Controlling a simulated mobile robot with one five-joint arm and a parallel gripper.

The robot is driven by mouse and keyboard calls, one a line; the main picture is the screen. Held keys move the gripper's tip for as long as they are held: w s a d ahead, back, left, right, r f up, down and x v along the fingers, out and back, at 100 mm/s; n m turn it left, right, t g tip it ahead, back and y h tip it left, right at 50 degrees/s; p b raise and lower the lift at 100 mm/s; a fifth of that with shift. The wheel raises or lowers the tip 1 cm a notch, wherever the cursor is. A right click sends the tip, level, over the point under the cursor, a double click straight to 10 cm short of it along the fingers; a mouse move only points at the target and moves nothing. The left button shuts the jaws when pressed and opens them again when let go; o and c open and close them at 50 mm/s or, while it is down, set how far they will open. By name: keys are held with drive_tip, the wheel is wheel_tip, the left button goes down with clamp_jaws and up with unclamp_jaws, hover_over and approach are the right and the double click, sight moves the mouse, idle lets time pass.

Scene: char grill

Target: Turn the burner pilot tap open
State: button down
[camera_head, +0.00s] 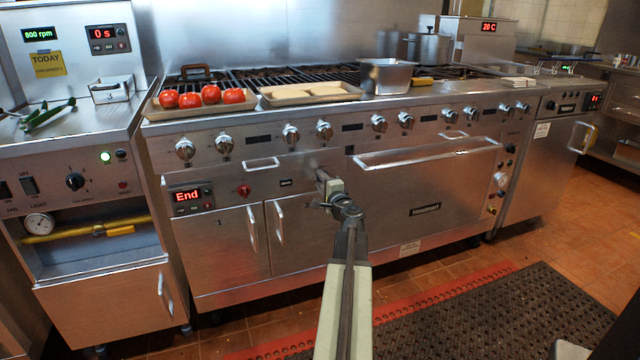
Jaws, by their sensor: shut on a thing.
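My gripper (324,184) reaches up to the steel front panel of the range (380,172), below the row of knobs and left of the wide oven door. Its jaws are shut on a small fitting at the panel, which I take to be the burner pilot tap. The jaws and wrist hide most of this fitting, so I cannot tell which way its handle points. A red knob (244,190) sits on the same panel to the left, clear of my gripper.
Several round knobs (291,134) line the upper panel. A tray with tomatoes (210,97), a light tray (312,93) and a steel pan (388,77) stand on top. Door handles (279,222) stick out below. The floor mat (500,318) is clear at right.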

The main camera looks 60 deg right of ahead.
drive_tip(key=shift+d, duration=0.15)
idle(0.4)
drive_tip(key=c, duration=1)
unclamp_jaws()
drive_tip(key=v, duration=0.8)
drive_tip(key=shift+w, duration=0.1)
